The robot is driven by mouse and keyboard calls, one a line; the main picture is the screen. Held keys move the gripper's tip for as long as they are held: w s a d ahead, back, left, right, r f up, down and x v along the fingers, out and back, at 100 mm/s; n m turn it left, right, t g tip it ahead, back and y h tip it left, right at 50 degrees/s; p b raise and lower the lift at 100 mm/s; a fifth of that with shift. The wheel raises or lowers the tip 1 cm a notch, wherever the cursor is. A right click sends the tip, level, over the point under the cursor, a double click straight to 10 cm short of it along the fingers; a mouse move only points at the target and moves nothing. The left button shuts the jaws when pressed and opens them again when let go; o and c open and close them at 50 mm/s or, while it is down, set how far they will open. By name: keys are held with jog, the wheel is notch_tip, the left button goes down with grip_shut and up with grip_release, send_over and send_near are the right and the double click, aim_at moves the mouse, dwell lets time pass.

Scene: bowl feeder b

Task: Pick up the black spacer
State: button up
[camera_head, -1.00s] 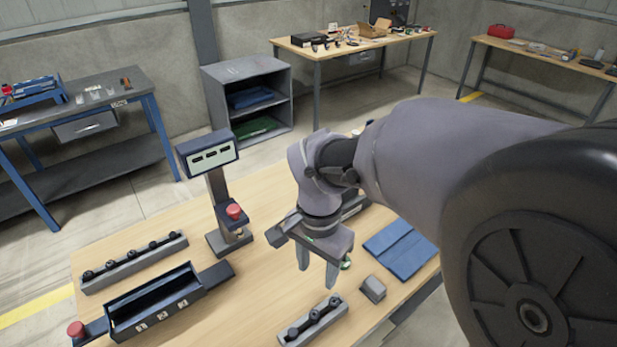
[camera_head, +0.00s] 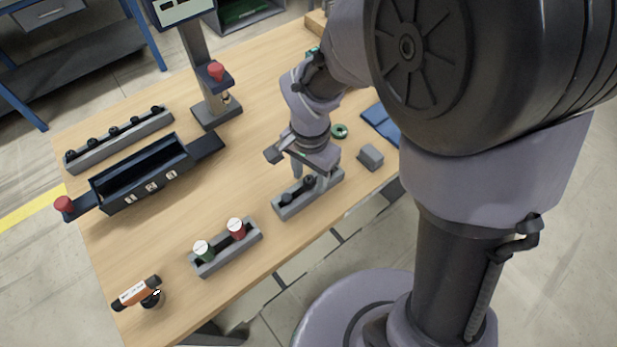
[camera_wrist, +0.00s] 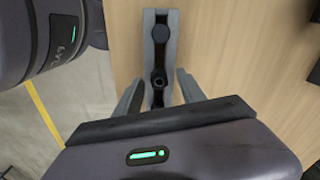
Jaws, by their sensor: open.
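A grey rack (camera_head: 296,208) near the table's front edge holds small black round pieces; I take one of these as the black spacer (camera_head: 308,182). Another black piece (camera_head: 284,198) sits to its left in the same rack. My gripper (camera_head: 310,177) is open over the right part of this rack, its fingers pointing down. In the wrist view, one black piece (camera_wrist: 158,81) with a hole in its top lies between the open fingers, just ahead of the gripper (camera_wrist: 159,95). A second black piece (camera_wrist: 160,33) stands farther along the rack. The rack's near end is hidden by my gripper.
A grey block (camera_head: 370,157) and a green ring (camera_head: 340,131) lie to the right of and behind the gripper. A rack (camera_head: 228,256) with a green and a red piece stands to the left. A dark blue bin (camera_head: 145,178) and a long rack (camera_head: 120,140) are farther left.

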grip_shut()
jog(key=shift+r, duration=0.1)
